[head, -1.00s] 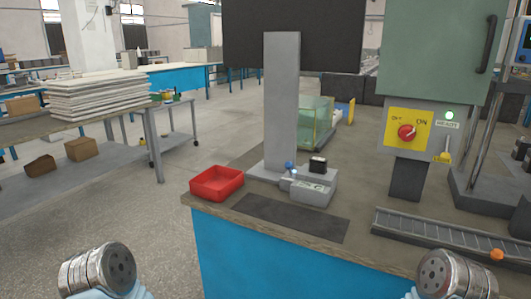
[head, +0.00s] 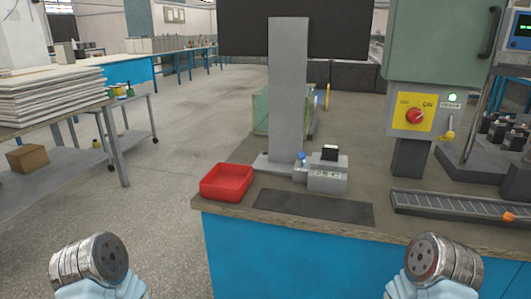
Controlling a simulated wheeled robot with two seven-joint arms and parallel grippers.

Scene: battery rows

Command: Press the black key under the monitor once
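The monitor (head: 240,35) shows as a dark panel on a grey post (head: 288,95) at the back of the bench. Below it, a black key (head: 330,153) sits on top of a small grey box (head: 327,178) with a blue knob (head: 301,156) at its left. Metal ends of both my arms show at the bottom corners, the left one (head: 90,260) and the right one (head: 440,262), well apart from the key. No fingers show on either arm.
A red tray (head: 227,181) stands at the bench's left front corner. A dark mat (head: 312,207) lies in front of the grey box. A roller track (head: 455,209) and a green cabinet (head: 432,50) with a red switch are to the right.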

